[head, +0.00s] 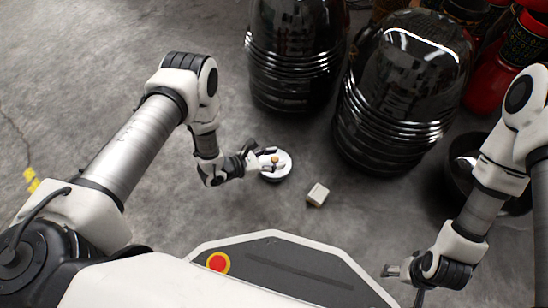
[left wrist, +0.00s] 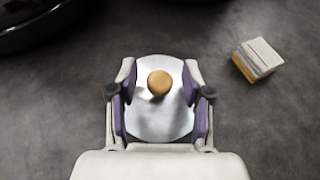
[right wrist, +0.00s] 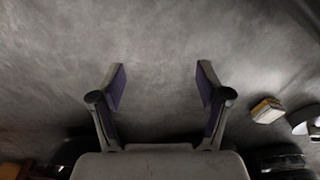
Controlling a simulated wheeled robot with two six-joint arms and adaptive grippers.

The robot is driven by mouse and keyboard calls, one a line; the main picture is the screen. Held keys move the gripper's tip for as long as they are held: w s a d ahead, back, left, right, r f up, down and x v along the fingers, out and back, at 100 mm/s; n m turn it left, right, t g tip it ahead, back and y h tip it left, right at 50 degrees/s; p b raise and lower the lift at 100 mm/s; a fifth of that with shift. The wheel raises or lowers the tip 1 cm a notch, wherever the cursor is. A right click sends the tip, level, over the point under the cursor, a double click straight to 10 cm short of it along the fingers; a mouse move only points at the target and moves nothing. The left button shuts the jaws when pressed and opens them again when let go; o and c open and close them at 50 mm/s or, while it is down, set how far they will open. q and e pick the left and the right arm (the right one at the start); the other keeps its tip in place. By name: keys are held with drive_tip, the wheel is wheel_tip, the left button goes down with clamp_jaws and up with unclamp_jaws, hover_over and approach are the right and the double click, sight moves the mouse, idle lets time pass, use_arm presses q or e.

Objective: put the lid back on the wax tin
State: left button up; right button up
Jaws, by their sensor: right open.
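A pale round lid (head: 283,173) with a wooden knob (head: 274,158) lies flat, low over the grey floor. In the left wrist view the lid (left wrist: 160,125) and its knob (left wrist: 160,83) are between my left fingers. My left gripper (head: 259,159) is open around the knob, with a gap on each side of it. A dark edge shows under the lid; I cannot tell whether this is the tin. My right gripper (head: 402,283) is open and empty, away to the right of the lid, as the right wrist view (right wrist: 160,75) shows.
A small cream block (head: 317,194) with a yellowish side lies right of the lid. Two large black drums (head: 296,55) (head: 405,85) stand behind. A dark bowl (head: 462,180) and red drums (head: 484,90) are at the right. Floor left of the lid is clear.

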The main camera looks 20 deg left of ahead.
use_arm(q)
drive_tip(key=shift+r, duration=0.1)
drive_tip(key=s+a+r+p, duration=0.2)
drive_tip(key=p, duration=0.1)
drive_tip(key=shift+s+a+r, duration=0.15)
drive_tip(key=shift+a+r, duration=0.05)
drive_tip(key=shift+r, duration=0.1)
drive_tip(key=p+v, duration=0.3)
drive_tip(key=v, duration=0.5)
drive_tip(key=shift+s+f+p, duration=0.2)
drive_tip(key=shift+f+p, duration=0.05)
drive_tip(key=shift+p, duration=0.05)
drive_tip(key=shift+a, duration=0.1)
